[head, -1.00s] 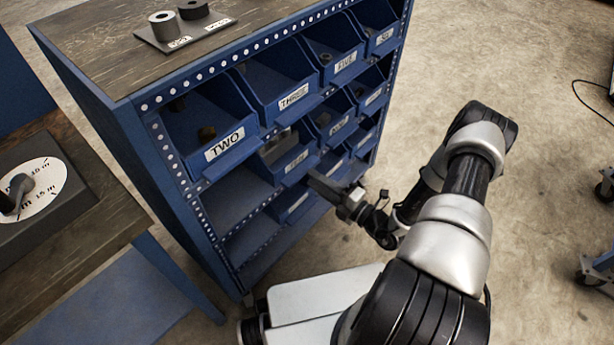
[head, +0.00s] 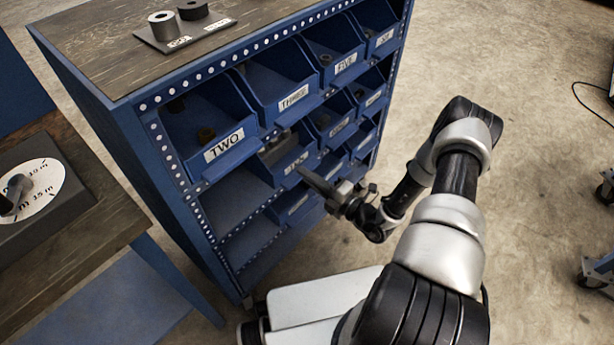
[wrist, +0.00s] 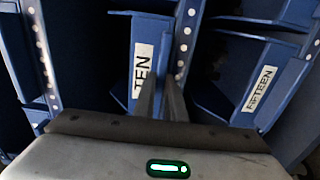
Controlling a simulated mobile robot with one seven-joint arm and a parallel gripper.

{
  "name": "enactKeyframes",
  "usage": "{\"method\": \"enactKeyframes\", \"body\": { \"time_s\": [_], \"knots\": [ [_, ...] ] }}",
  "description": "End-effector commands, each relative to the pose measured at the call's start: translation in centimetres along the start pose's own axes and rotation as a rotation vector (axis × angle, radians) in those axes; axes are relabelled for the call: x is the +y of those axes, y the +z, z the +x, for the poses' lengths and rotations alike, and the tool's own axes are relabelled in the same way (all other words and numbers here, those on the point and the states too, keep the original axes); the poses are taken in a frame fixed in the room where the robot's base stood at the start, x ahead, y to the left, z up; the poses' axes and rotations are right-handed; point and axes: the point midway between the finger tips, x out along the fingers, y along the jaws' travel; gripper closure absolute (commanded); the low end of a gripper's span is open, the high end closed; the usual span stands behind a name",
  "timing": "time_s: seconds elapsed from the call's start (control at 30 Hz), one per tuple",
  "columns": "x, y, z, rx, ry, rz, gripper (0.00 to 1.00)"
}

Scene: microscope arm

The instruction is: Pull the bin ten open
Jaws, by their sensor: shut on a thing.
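Bin ten (head: 293,165) is a blue open-topped bin in the second row of the blue rack, below bin three. In the wrist view its white TEN label (wrist: 143,65) is sideways, just beyond the fingers. My gripper (head: 305,175) reaches the front of this bin from the right. In the wrist view my gripper (wrist: 160,90) has its two fingers close together, shut on the bin's front lip beside the label. The exact contact is partly hidden by the fingers. The bin is in its slot, with its front standing slightly forward.
Bin fifteen (wrist: 262,90) lies beside bin ten in the wrist view. Bins two (head: 223,145) and three (head: 292,97) sit in the top row. An empty slot (head: 232,198) is left of bin ten.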

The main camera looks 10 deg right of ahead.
Motion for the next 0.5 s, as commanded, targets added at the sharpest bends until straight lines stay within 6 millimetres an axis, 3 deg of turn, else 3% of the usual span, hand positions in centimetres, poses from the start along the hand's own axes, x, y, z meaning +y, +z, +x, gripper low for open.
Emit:
{"method": "enactKeyframes", "body": {
  "time_s": [0.27, 0.5],
  "knots": [
    [0.0, 0.1, -1.4, -0.003, 0.000, 0.001, 1.00],
    [0.1, 0.2, -5.9, -0.006, 0.000, 0.000, 1.00]
  ]
}}
